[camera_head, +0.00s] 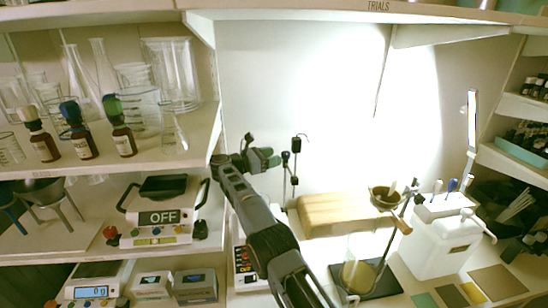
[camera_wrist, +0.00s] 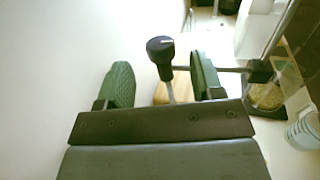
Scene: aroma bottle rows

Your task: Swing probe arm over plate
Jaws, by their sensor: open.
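The probe arm is a thin rod assembly with a black clamp (camera_head: 297,145) at the back of the bench in the head view. In the wrist view its black knob (camera_wrist: 160,47) stands on a thin rod between the green fingers. A horizontal rod runs right to a black block (camera_wrist: 260,70). My gripper (camera_head: 270,157) is open, just left of the probe arm; its fingers (camera_wrist: 163,80) stand apart on either side of the knob's rod. A unit with lit red digits (camera_head: 243,262), perhaps the plate's base, is partly hidden behind my arm.
A wooden block (camera_head: 340,213) lies behind the bench middle. A glass beaker (camera_head: 357,276) stands on a dark pad, with a stand holding a brown bowl (camera_head: 383,197) beside it. A white container (camera_head: 440,245) is at right. Shelves with bottles (camera_head: 120,125) and glassware fill the left.

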